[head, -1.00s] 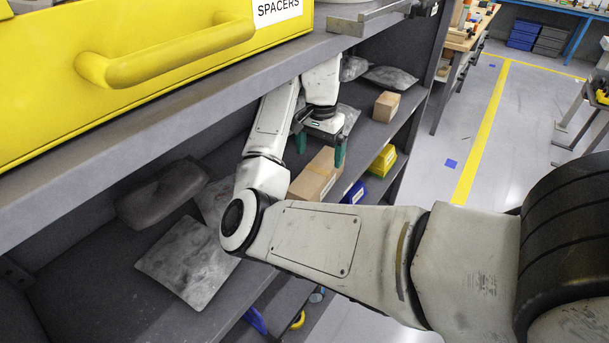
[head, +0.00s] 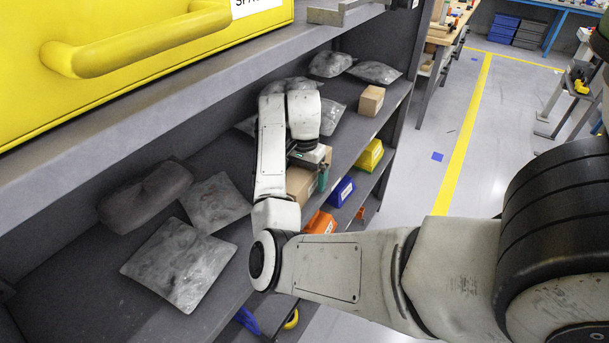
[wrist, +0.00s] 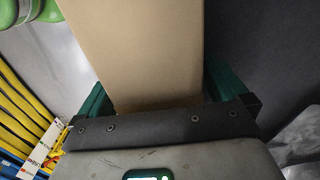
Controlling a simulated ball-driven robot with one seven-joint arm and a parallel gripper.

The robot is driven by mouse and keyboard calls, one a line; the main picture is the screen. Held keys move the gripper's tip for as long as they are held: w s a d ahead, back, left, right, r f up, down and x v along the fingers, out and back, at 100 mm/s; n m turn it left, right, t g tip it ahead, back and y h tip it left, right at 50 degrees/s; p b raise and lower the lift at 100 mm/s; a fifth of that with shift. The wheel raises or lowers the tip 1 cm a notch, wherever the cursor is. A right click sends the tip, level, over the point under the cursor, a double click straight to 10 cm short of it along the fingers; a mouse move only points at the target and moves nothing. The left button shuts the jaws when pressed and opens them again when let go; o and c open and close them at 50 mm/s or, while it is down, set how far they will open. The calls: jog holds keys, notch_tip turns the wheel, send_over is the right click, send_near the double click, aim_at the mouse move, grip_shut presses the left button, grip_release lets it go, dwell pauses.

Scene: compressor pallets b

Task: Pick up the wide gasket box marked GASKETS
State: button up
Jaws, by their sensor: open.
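A wide tan cardboard box (head: 299,186) sits on the grey shelf, partly hidden by my arm and gripper in the head view. No GASKETS marking is readable on it. My gripper (head: 309,172) is at the box, with a green finger showing against its right side. In the wrist view the tan box (wrist: 135,45) lies between the two green fingers of my gripper (wrist: 158,88). The fingers are spread on either side of it. Whether they touch it I cannot tell.
A smaller tan box (head: 371,100) stands farther along the shelf (head: 95,285). Grey bags (head: 182,262) lie on it. Yellow (head: 369,156), blue (head: 341,191) and orange (head: 320,223) bins sit below.

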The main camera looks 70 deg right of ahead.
jog(key=c, duration=1.3)
